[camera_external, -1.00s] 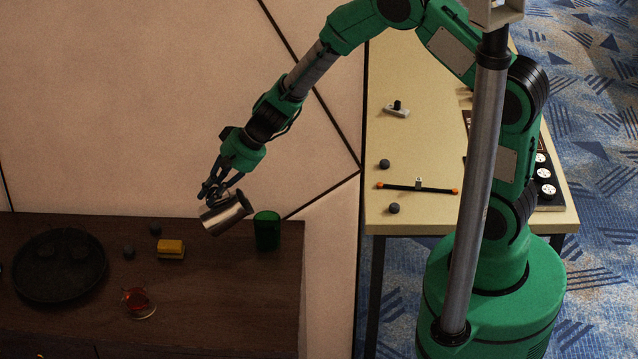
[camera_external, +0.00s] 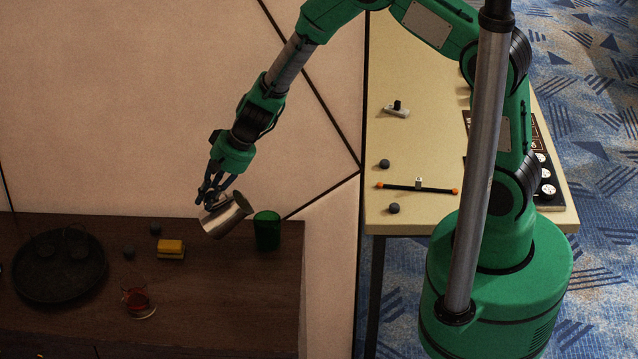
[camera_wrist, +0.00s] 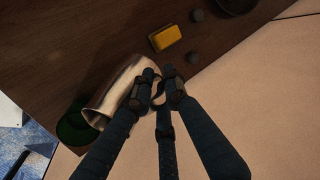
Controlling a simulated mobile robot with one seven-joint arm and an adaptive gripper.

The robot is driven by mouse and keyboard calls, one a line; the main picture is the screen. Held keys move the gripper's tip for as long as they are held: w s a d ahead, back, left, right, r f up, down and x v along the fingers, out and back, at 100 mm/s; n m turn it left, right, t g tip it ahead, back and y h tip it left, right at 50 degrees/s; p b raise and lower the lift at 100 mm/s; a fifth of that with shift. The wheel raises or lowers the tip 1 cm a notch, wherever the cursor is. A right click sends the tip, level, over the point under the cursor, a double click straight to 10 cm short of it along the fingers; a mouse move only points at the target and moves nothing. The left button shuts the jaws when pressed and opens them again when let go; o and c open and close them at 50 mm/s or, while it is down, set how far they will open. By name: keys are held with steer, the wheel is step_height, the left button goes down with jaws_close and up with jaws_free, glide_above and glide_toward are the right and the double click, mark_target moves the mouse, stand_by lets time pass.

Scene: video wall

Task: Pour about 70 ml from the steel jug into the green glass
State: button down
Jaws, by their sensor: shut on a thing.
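The steel jug (camera_external: 228,217) is tilted in the external view, its mouth towards the green glass on its right. My gripper (camera_external: 210,197) is shut on the jug at its left side and holds it above the dark cabinet top. The green glass (camera_external: 267,231) stands upright near the cabinet's right end, close beside the jug's mouth. In the wrist view the jug (camera_wrist: 115,95) lies across the fingers of my gripper (camera_wrist: 160,88), and its rim partly covers the green glass (camera_wrist: 75,128). I cannot see whether liquid is flowing, nor the level in the glass.
On the dark cabinet (camera_external: 220,290) are a yellow block (camera_external: 171,249), two small dark knobs (camera_external: 128,252), a red-and-amber object (camera_external: 138,302) and a round black tray (camera_external: 60,283). A pale wall (camera_external: 150,110) is behind. A yellowish table (camera_external: 415,150) stands right of the cabinet.

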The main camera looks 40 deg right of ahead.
mark_target(203, 213)
steer(key=shift+w+a+f+g+h+p, duration=0.15)
steer(key=shift+f+h+p, duration=0.15)
steer(key=shift+p, duration=1.45)
steer(key=shift+a+f+g+h+p, duration=0.15)
steer(key=shift+f+h+p, duration=0.1)
steer(key=shift+p, duration=1.5)
steer(key=shift+w+a+f+h+p, duration=0.15)
steer(key=shift+f+h+p, duration=0.1)
steer(key=shift+f+p, duration=0.25)
steer(key=shift+w+a+f+g+h, duration=0.2)
steer(key=shift+f+g+h, duration=0.1)
steer(key=shift+f+g, duration=0.15)
steer(key=shift+w+a+f+g+h+b, duration=0.25)
steer(key=shift+a+f+h+b, duration=0.15)
steer(key=shift+f+b, duration=0.15)
steer(key=shift+w+a+f+g+h+b, duration=0.35)
steer(key=shift+a+f+g+h+b, duration=0.15)
steer(key=shift+f+h, duration=0.2)
steer(key=shift+w+a+f+g+h+b, duration=0.35)
steer(key=shift+a+f+g+h, duration=0.15)
steer(key=shift+f, duration=0.25)
steer(key=shift+w+a+f+g+h+b, duration=0.35)
steer(key=shift+a+f+g+h+b, duration=0.1)
steer(key=shift+f+h, duration=0.3)
steer(key=shift+w+a+f+g+h+b, duration=0.1)
steer(key=shift+w+a+g+h+b, duration=0.15)
steer(key=shift+h+b, duration=0.3)
steer(key=shift+b, duration=0.3)
